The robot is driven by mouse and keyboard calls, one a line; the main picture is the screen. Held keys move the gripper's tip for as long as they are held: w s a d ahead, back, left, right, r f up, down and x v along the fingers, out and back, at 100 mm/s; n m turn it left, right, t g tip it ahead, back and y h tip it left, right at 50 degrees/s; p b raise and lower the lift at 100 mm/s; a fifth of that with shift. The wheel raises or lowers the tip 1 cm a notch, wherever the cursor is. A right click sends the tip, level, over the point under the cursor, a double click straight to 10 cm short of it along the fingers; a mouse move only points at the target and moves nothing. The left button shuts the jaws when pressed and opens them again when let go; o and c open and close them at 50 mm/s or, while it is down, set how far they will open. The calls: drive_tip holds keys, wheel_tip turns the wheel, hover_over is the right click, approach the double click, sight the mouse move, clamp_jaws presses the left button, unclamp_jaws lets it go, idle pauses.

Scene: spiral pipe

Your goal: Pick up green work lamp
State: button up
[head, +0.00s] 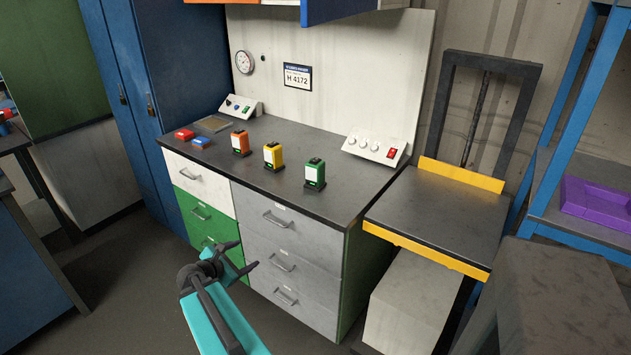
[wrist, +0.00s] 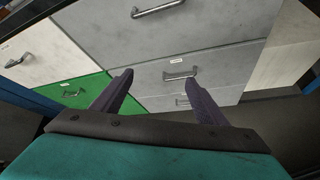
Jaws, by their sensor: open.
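The green work lamp (head: 315,174) stands upright on the dark worktop (head: 330,218) near its front edge, in the head view. It is the rightmost of three similar lamps and has a pale front panel. My gripper (head: 248,254) is open and empty in front of the drawers, below the worktop and lower left of the green lamp. In the wrist view my gripper (wrist: 155,92) shows two dark, spread fingers facing the grey drawers. The lamp is not in the wrist view.
A yellow lamp (head: 273,157) and an orange lamp (head: 240,143) stand to the left of the green one. A white control box (head: 376,148) sits behind and to its right. A lower yellow-edged table (head: 440,215) adjoins on the right.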

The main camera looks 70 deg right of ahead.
drive_tip(key=s+d+r+n+h+b, duration=0.1)
drive_tip(key=s+d+r+n+h, duration=0.15)
drive_tip(key=d+r, duration=0.5)
drive_tip(key=s+d+r+n+h+b, duration=0.1)
drive_tip(key=s+d+r+n+h, duration=0.15)
drive_tip(key=d+r, duration=0.45)
drive_tip(key=g+b, duration=0.2)
approach(311, 173)
drive_tip(key=d, duration=0.2)
drive_tip(key=shift+s+d+f+m+h, duration=0.25)
drive_tip(key=shift+d+f+m+h, duration=0.05)
drive_tip(key=shift+d, duration=0.1)
drive_tip(key=shift+s+d+p, duration=0.15)
drive_tip(key=shift+d+p, duration=0.05)
drive_tip(key=shift+d, duration=1)
drive_tip(key=shift+s+d+p, duration=0.2)
drive_tip(key=shift+d, duration=0.95)
drive_tip(key=shift+s+d+p, duration=0.15)
drive_tip(key=shift+d+p, duration=0.05)
drive_tip(key=shift+d, duration=1)
drive_tip(key=shift+s+d, duration=0.2)
drive_tip(key=shift+d, duration=0.4)
drive_tip(key=shift+d, duration=0.1)
